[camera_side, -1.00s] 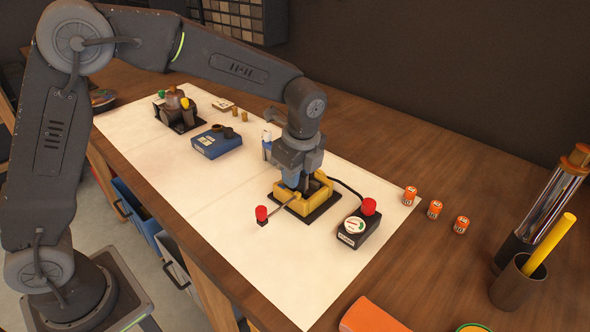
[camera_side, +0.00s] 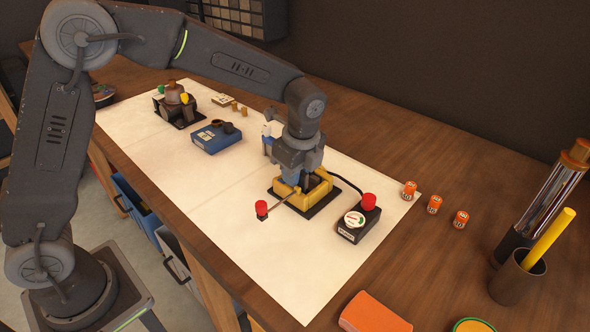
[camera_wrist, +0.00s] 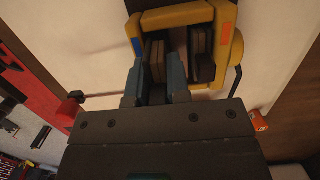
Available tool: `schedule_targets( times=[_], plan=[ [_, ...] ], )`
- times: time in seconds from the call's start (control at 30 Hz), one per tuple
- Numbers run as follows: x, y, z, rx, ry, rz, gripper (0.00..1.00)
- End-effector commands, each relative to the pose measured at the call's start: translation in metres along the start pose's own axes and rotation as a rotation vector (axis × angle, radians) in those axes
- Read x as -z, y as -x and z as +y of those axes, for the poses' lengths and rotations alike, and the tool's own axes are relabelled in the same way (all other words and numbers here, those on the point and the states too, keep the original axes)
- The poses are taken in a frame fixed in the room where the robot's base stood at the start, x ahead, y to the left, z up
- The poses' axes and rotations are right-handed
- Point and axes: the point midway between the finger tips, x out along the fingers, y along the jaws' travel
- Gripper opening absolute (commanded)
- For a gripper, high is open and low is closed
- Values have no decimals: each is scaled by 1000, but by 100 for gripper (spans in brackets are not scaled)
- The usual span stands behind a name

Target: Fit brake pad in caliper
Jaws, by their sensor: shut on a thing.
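The yellow caliper (camera_side: 318,192) sits on a black base plate on the white mat, and its yellow frame also shows in the wrist view (camera_wrist: 180,16). My gripper (camera_side: 296,182) points down into the caliper from above. In the wrist view its blue-grey fingers (camera_wrist: 157,84) are shut on a brownish brake pad (camera_wrist: 155,62), which is inside the frame's opening on the left. A similar pad-like pair (camera_wrist: 202,50) stands apart, to the right inside the frame. Whether the held pad touches the caliper's seat is hidden.
A black gauge box (camera_side: 358,222) with a red knob stands right of the caliper. A red-knobbed lever (camera_side: 262,208) sticks out to its left. A blue box (camera_side: 216,136) and another fixture (camera_side: 180,106) stand farther back. The mat's front is clear.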

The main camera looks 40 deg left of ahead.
Motion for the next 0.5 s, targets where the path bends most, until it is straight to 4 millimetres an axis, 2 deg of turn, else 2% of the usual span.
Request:
schedule_targets(
  times=[0.13,0.17,0.43,0.5],
  plan=[
    [0,0,0,0,0,0,0],
    [0,0,0,0,0,0,19],
    [0,0,0,-1,0,0,45],
    [0,0,0,-1,0,0,47]
  ],
)
